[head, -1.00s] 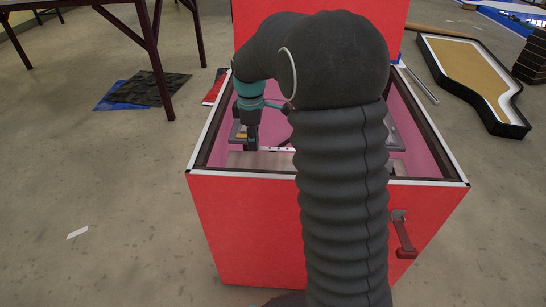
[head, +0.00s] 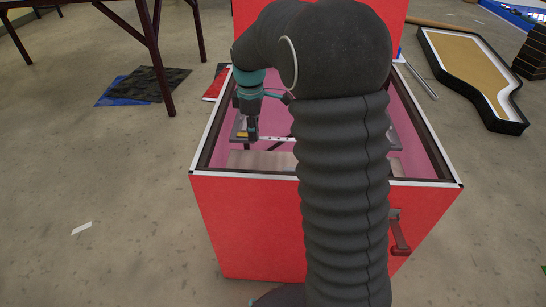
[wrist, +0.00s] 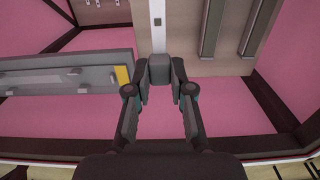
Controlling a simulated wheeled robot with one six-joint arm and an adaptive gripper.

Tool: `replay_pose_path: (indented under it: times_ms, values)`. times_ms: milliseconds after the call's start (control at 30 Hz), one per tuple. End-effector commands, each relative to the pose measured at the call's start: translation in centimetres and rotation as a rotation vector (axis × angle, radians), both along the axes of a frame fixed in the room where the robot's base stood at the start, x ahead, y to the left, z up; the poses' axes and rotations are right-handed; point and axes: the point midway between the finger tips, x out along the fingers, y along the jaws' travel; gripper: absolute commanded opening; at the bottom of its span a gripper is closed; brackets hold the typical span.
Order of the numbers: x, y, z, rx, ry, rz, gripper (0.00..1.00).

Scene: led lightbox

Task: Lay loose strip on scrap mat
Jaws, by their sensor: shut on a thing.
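The loose strip (head: 278,139) is a thin white bar with dark dots, over the open red lightbox's pink interior. In the wrist view the strip (wrist: 157,25) runs up from my gripper (wrist: 160,70), whose fingers are shut on its near end. My gripper (head: 253,137) is inside the box opening, near its left side, in the head view. My arm hides the strip's right part. A dark mat (head: 152,86) lies flat on the floor left of the box, partly over a blue sheet (head: 112,98). I cannot tell for certain which is the scrap mat.
The lightbox rim (head: 325,180) surrounds the strip. A grey bar with a yellow end (wrist: 70,75) and a beige panel (wrist: 205,40) sit inside. A dark table leg (head: 160,70) stands beside the mat.

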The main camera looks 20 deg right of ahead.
Motion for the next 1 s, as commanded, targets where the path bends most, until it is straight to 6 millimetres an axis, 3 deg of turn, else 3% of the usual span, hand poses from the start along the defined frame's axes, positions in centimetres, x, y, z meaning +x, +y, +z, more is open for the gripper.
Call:
replay_pose_path:
  times_ms: [533,1000]
  values:
    - [0.0,0.0,3.5,0.0,-0.001,0.0,0.0]
    - [0.4,0.2,4.0,0.0,-0.001,0.0,0.0]
